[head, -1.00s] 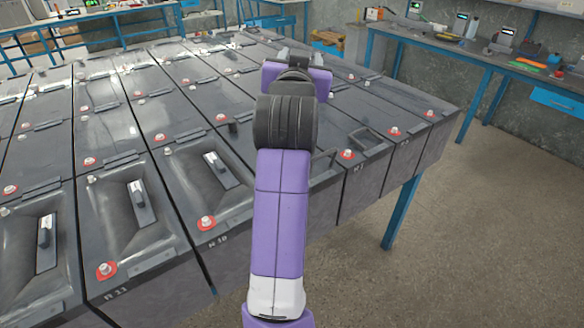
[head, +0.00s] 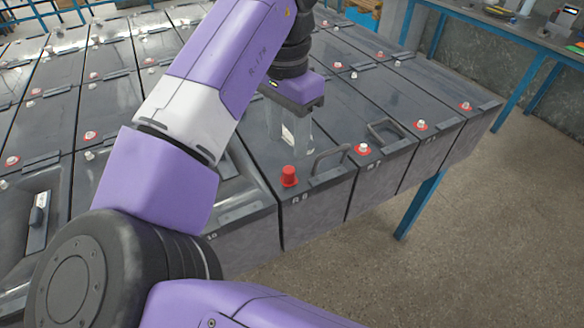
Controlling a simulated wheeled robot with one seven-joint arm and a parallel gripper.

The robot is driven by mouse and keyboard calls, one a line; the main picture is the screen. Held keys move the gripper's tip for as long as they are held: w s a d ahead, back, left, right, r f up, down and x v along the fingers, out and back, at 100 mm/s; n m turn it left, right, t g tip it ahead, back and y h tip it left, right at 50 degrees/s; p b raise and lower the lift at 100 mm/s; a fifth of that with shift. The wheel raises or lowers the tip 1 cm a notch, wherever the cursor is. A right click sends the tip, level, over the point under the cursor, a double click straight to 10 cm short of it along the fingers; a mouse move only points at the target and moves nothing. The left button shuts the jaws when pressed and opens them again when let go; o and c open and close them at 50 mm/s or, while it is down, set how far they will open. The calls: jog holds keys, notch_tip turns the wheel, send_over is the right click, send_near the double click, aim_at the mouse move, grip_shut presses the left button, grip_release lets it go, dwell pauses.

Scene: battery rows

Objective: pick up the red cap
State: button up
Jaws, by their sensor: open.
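The red cap (head: 289,176) stands upright on the front edge of a dark grey battery (head: 312,217), right of centre in the head view. My gripper (head: 289,132) points down above the same battery, behind the cap and apart from it. Its pale fingers are spread and hard to make out against the battery top. A small whitish piece shows between or behind them, and I cannot tell what it is. Nothing is clearly held.
Batteries stand in close rows, with terminals on red rings, such as one on the right (head: 362,149). A raised black handle (head: 331,160) stands just right of the cap. My arm hides much of the left rows. A blue workbench (head: 480,28) stands behind, with open floor at right.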

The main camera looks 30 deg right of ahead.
aim_at(288, 170)
jog(key=shift+s+a+f, duration=0.15)
jog(key=shift+a+f, duration=0.05)
jog(key=f, duration=0.7)
jog(key=shift+w+d+f+p, duration=0.2)
jog(key=shift+p, duration=0.1)
jog(key=shift+c, duration=0.2)
grip_shut()
